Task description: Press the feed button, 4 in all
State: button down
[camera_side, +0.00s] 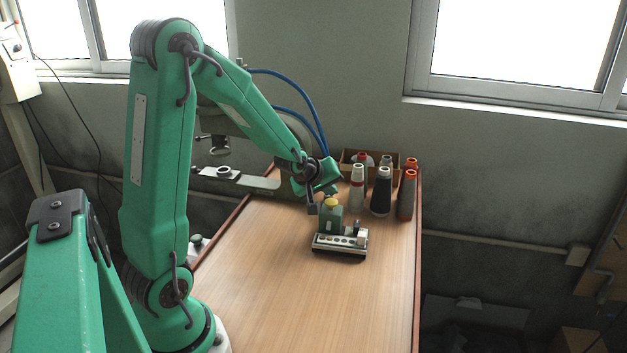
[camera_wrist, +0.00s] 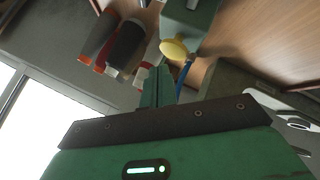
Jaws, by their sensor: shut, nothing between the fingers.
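A small machine with a pale base (camera_side: 340,243) and a grey-green housing (camera_side: 331,220) stands on the wooden table. A yellow rounded button, which looks like the feed button (camera_side: 331,203), tops the housing. In the wrist view the yellow button (camera_wrist: 173,48) sticks out from the housing (camera_wrist: 190,15). My gripper (camera_side: 312,209) is shut and empty, just left of the button in the side view. In the wrist view my gripper (camera_wrist: 159,70) has its fingertips close to the button; I cannot tell whether they touch. The base carries a row of small round spots.
Several thread cones (camera_side: 381,192) stand behind the machine, by a brown box (camera_side: 395,158). A metal sewing-machine part (camera_side: 240,181) lies at the table's back left. The wooden table (camera_side: 290,295) is clear in front of the machine.

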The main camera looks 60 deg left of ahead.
aim_at(329, 202)
jog(key=shift+f, duration=1.35)
dwell(1.7)
jog(key=shift+r, duration=0.15)
dwell(0.3)
jog(key=shift+r, duration=1.2)
jog(key=shift+r, duration=0.1)
jog(key=shift+r, duration=2.4)
dwell(0.7)
